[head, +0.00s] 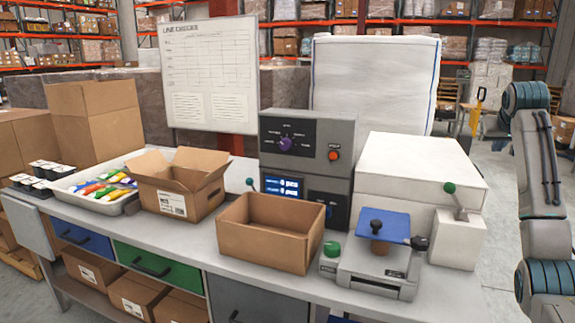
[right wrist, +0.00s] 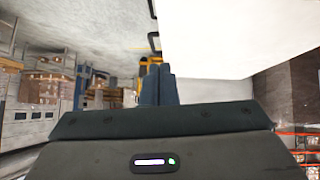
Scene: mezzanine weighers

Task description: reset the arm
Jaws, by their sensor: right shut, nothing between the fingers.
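My right arm (head: 540,170) stands upright along the right edge in the head view, bent over at its blue-ringed joint at the top. Its gripper cannot be made out clearly there. In the right wrist view my right gripper (right wrist: 158,85) shows two dark blue fingers close together, shut with nothing between them. It is clear of the bench and touches nothing that I can see. My left arm and left gripper are in neither view.
The bench holds an open carton (head: 178,190), an open-topped box (head: 262,250), a white tray (head: 80,188), a grey control unit (head: 305,150), and a small scale (head: 375,272) with a blue plate. Open floor shows behind.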

